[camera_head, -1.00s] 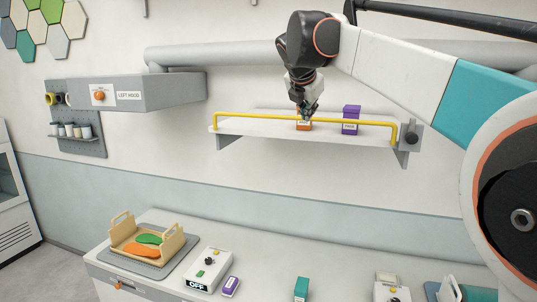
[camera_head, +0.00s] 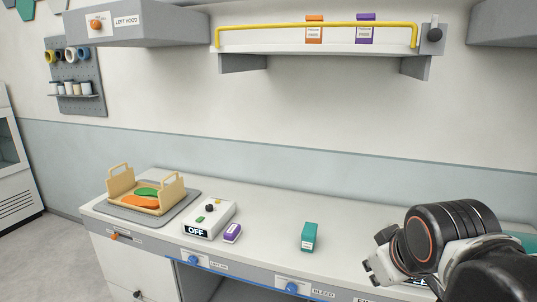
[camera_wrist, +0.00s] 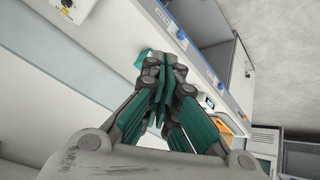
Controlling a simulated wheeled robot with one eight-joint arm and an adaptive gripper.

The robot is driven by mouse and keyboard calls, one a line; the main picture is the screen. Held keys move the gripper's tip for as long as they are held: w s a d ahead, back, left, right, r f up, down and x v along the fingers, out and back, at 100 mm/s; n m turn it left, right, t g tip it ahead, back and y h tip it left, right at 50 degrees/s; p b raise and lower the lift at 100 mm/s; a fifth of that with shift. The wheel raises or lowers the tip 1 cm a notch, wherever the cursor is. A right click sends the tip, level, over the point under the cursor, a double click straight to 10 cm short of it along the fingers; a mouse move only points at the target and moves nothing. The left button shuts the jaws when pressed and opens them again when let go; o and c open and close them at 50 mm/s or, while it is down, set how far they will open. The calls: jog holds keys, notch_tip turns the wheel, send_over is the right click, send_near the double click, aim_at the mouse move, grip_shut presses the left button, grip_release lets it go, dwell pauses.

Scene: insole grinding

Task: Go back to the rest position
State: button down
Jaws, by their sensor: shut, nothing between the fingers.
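My gripper (camera_wrist: 162,88) is shut and empty in the wrist view, its teal fingers together. In the head view my arm's end is at the lower right, above the right part of the bench, with the fingertips hard to make out. An orange box (camera_head: 314,30) and a purple box (camera_head: 365,29) stand upright on the wall shelf (camera_head: 290,48) behind its yellow rail. My gripper is well away from the shelf.
The white bench (camera_head: 270,240) holds a wooden tray (camera_head: 118,183) with green and orange insoles, a control box (camera_head: 210,217) reading OFF, a small purple box (camera_head: 232,233) and a teal box (camera_head: 309,237). The left hood (camera_head: 150,24) juts from the wall.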

jog(key=s+f+m+b, duration=0.2)
jog(key=s+f, duration=0.4)
jog(key=f, duration=0.5)
jog(key=shift+a+m+y+b, duration=0.15)
jog(key=shift+m+y+b, duration=0.2)
jog(key=shift+m, duration=0.55)
